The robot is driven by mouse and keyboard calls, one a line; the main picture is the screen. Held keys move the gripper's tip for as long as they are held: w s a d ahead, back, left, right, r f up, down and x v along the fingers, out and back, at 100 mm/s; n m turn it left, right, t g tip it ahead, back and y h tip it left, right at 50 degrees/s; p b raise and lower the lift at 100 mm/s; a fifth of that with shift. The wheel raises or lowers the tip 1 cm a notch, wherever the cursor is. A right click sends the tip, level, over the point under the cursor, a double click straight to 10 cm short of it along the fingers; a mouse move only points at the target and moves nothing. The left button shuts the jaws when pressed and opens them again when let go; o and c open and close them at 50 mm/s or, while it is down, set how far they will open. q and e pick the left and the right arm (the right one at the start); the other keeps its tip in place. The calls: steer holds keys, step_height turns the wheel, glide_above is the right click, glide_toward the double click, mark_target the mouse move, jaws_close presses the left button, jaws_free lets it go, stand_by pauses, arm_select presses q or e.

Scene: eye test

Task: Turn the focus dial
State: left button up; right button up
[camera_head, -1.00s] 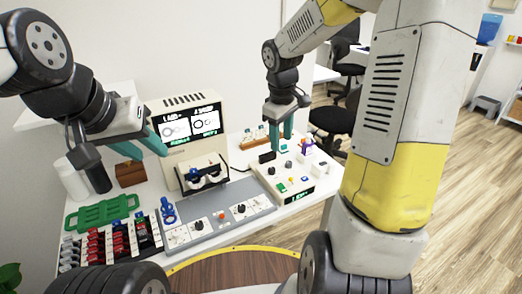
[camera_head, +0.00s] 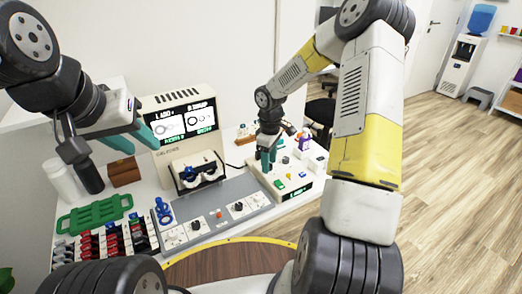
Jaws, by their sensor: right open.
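Several dials show, and I cannot tell which is the focus dial. Black knobs (camera_head: 238,206) sit on the white plates of the grey panel (camera_head: 222,194). The white control box (camera_head: 291,188) to its right carries a dark dial (camera_head: 285,160) and coloured buttons. My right gripper (camera_head: 267,165) is open, teal fingers pointing down over the box's left rear part; its fingers hide what is behind them. I cannot tell whether they touch the box. My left gripper (camera_head: 134,141) is open and empty, in the air left of the screen (camera_head: 184,121).
A lens-like viewer (camera_head: 198,172) stands under the screen. A green tray (camera_head: 94,214), a blue ringed piece (camera_head: 162,210) and rows of red, black and white pieces (camera_head: 112,238) are at left. A brown box (camera_head: 124,172) and white cylinder (camera_head: 63,182) stand behind.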

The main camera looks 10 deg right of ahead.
steer(key=shift+f, duration=0.3)
jaws_close()
steer(key=m, duration=0.4)
steer(key=shift+m, duration=2.3)
